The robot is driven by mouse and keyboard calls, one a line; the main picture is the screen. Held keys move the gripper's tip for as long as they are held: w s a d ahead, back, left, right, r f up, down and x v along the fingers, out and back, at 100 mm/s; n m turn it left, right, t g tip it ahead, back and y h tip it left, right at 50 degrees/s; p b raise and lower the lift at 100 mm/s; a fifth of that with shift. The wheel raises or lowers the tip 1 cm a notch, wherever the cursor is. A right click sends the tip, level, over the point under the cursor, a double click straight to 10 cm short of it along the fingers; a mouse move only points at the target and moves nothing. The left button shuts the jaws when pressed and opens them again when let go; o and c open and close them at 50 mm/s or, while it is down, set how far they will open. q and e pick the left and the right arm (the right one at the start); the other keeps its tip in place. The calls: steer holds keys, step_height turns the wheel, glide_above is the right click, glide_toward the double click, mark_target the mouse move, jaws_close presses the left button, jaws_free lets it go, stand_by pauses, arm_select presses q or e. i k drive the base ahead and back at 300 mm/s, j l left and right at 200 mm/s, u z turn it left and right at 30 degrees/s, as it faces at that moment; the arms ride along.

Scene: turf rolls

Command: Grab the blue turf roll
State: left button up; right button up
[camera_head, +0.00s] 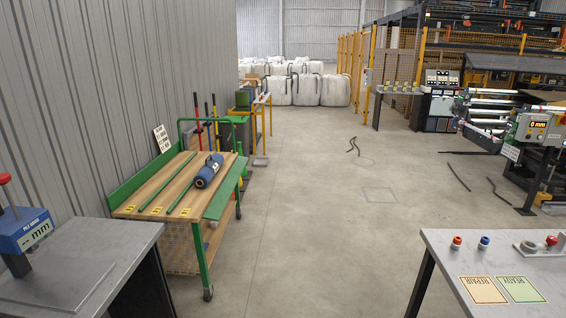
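A blue cylinder (208,171) with a dark band and dark end lies at a slant on the wooden top of a green-framed cart (228,188), at the left of the head view. It is the largest blue roll-like thing in sight. A small blue upright piece (484,243) stands on the grey table (445,258) at the lower right, beside a similar red piece (457,242). I cannot tell which of the blue things is a turf roll. Neither of my grippers shows in this view.
Green rods (181,196) and yellow labels lie on the cart. Dark strips (457,177) lie on the floor. The middle floor is mostly clear.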

mark_target(200, 180)
steer(key=i, duration=2.4)
steer(key=i+j+u, duration=0.1)
steer(key=i+u, duration=0.15)
steer(key=i, duration=0.5)
steer(key=i+u, duration=0.25)
steer(key=i, duration=0.5)
steer(key=i+l+u, duration=0.25)
steer(key=i, duration=0.5)
